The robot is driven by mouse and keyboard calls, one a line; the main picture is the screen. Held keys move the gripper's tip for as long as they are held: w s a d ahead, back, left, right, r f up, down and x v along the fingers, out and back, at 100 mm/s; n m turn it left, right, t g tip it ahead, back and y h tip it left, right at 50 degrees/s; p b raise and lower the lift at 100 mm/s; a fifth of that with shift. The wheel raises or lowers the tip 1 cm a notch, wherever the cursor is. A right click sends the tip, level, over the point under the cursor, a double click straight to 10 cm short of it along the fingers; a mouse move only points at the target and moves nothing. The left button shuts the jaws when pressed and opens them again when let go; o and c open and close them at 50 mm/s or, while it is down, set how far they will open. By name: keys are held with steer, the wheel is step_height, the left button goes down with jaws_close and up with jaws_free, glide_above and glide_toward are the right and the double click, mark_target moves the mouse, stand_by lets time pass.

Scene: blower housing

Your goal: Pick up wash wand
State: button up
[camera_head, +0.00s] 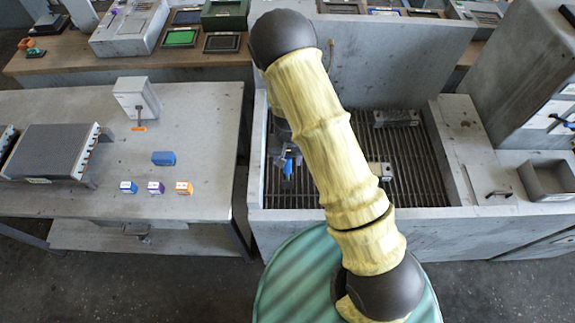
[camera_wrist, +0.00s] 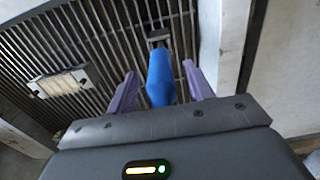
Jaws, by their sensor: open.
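The wash wand (camera_wrist: 160,76) has a blue body with a dark end, and it stands out between my gripper's fingers in the wrist view. My gripper (camera_wrist: 161,84) is open, with one purple finger on each side of the blue body and a visible gap to the right finger. The left finger is close to the wand, and I cannot tell whether it touches. In the head view, a bit of the blue wand (camera_head: 288,167) shows over the grated basin (camera_head: 257,150), left of my yellow arm. My arm hides most of the gripper there.
A pale block on the grate (camera_wrist: 62,82) lies left of the gripper. The basin has raised grey walls. A grey table (camera_head: 205,120) at left holds a blue block (camera_head: 163,158), several small boxes and a dark-topped unit (camera_head: 45,150). A control cabinet (camera_head: 520,60) stands at right.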

steer(key=shift+c, duration=0.4)
steer(key=shift+w, duration=0.1)
jaws_close()
steer(key=shift+w+r, duration=0.2)
steer(key=shift+r, duration=0.25)
steer(key=r+b, duration=0.1)
steer(key=r, duration=0.3)
steer(key=r+b, duration=0.1)
steer(key=r, duration=0.3)
steer(key=shift+s+r+b, duration=0.2)
steer(key=shift+r+b, duration=0.05)
steer(key=shift+b, duration=0.05)
steer(key=shift+s+r, duration=0.1)
steer(key=shift+r, duration=0.25)
steer(key=shift+a, duration=0.1)
